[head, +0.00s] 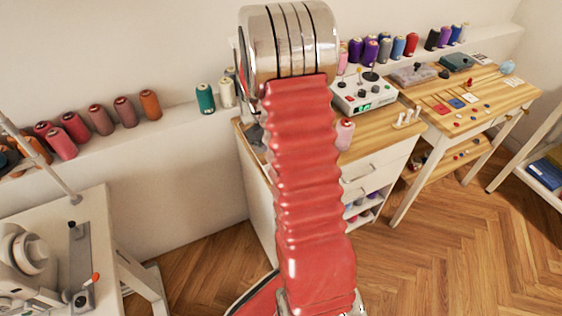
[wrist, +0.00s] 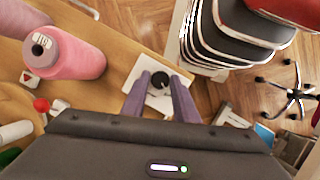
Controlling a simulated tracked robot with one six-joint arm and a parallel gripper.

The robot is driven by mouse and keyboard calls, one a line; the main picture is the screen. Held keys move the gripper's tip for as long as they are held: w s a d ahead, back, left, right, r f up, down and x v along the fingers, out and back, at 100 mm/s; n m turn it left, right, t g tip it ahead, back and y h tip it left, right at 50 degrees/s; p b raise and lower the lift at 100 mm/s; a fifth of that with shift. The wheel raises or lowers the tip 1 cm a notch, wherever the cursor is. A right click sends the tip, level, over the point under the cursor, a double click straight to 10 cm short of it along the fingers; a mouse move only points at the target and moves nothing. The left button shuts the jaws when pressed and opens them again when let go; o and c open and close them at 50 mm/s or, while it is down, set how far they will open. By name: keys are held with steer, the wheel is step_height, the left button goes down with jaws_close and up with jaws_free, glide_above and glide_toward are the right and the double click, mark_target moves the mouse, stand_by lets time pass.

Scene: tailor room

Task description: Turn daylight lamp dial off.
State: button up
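A round black dial (wrist: 160,80) with a small light mark sits on a white plate (wrist: 128,89) in the wrist view, close to the edge of a wooden top. My gripper (wrist: 160,88) is open, its two purple-grey fingers apart, with the dial showing between their tips. I cannot tell whether either finger touches the dial. The lamp itself is not clearly seen. In the head view my arm in its red sleeve hides my gripper and the dial.
A large pink spool (wrist: 78,58) lies left of the fingers in the wrist view, with a red knob (wrist: 42,104) below it. In the head view, a grey control box (head: 364,95) stands on the wooden cabinet (head: 385,130), near thread spools. Parquet floor (head: 420,250) is open at right.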

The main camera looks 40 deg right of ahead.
steer(key=o, duration=0.3)
steer(key=shift+o, duration=0.2)
steer(key=v, duration=1.3)
steer(key=shift+w+r, duration=0.2)
steer(key=shift+r, duration=0.1)
